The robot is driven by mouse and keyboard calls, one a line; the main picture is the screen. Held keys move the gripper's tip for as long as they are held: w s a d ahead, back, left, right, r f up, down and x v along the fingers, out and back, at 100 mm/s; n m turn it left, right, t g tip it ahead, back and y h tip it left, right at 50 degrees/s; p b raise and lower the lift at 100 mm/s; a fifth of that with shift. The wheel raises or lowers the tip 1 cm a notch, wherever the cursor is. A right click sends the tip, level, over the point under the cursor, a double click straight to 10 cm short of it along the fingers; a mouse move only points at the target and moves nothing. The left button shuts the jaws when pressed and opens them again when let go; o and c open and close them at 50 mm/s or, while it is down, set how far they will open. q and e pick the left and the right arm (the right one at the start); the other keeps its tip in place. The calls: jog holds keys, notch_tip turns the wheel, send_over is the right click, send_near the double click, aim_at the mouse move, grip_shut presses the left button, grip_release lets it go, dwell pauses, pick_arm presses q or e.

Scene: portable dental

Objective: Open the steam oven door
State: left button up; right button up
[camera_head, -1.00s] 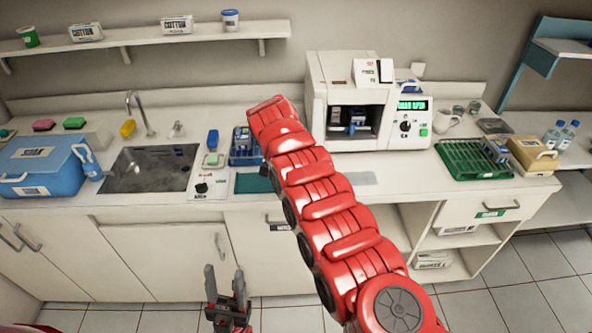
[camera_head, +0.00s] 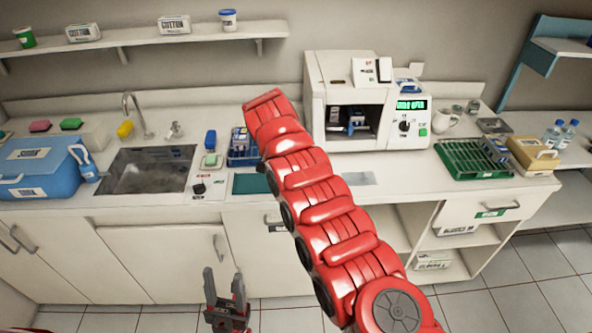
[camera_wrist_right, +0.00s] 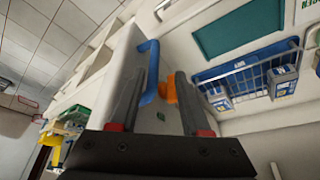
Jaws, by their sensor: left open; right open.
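The white steam oven (camera_head: 318,75) stands on the counter at centre right. Its front cavity is open to view, with blue-and-white items inside, and its green display seems to read "DOOR OPEN". In the right wrist view, a blue handle (camera_wrist_right: 149,72) on a white panel, apparently the oven door (camera_wrist_right: 122,68), shows near the fingers, with an orange part beside it. My right gripper (camera_wrist_right: 160,76) is open around this area; contact cannot be told. In the head view my red right arm hides that gripper. My left gripper (camera_head: 226,290) is open and empty, low in front of the cabinets.
A blue wire rack (camera_head: 242,160) and a teal mat (camera_head: 250,184) lie left of the oven. The sink (camera_head: 148,172) and a blue cooler box (camera_head: 40,168) are further left. A green rack (camera_head: 465,160) and a tan box (camera_head: 533,155) stand at right.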

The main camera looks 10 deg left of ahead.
jog(key=b+v, duration=0.1)
jog(key=v, duration=1.5)
jog(key=shift+r, duration=0.15)
jog(key=shift+d, duration=0.1)
